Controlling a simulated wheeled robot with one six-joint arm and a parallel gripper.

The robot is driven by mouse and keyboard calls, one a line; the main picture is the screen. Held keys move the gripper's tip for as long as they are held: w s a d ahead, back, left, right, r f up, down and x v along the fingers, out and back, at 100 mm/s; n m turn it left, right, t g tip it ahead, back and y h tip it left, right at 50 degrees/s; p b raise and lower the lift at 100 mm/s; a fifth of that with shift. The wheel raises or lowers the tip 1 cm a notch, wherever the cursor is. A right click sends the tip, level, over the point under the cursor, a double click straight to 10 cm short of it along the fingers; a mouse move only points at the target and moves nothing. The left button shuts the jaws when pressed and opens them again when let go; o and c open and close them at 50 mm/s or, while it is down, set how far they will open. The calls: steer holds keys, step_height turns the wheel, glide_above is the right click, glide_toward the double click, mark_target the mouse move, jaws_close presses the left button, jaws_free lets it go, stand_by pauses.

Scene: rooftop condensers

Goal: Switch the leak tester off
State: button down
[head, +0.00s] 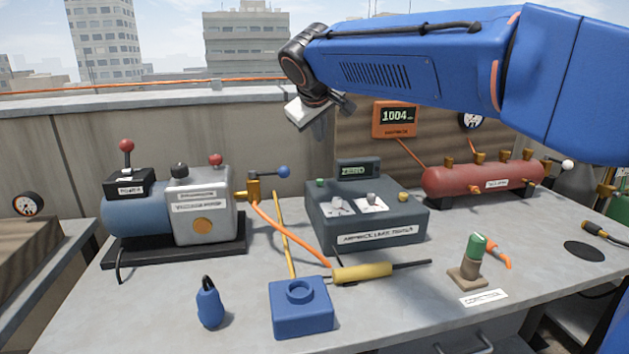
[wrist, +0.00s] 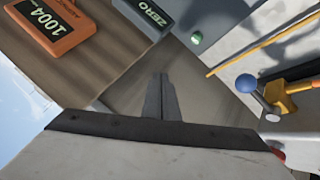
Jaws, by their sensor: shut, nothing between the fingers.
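The leak tester (head: 366,216) is a dark grey box in the middle of the table, with a white label on its front. Its display (head: 358,170) reads ZERO and also shows in the wrist view (wrist: 150,15). On its sloped top are two switches or knobs on white plates (head: 371,202), a green button (head: 320,183) at the back left and a yellow knob (head: 403,197) at the right. The green button also shows in the wrist view (wrist: 196,38). My gripper (head: 320,128) is above and behind the tester's left side, apart from it. Its fingers (wrist: 162,76) are together and empty.
A vacuum pump (head: 203,208) with red-topped levers stands at left. A red manifold tank (head: 485,181) is at right. An orange gauge (head: 396,118) reading 1004 hangs behind.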

steer(key=shift+f, duration=4.4)
steer(key=shift+f, duration=0.15)
steer(key=shift+f, duration=0.3)
steer(key=shift+f, duration=0.45)
steer(key=shift+r, duration=0.9)
steer(key=shift+r, duration=2.5)
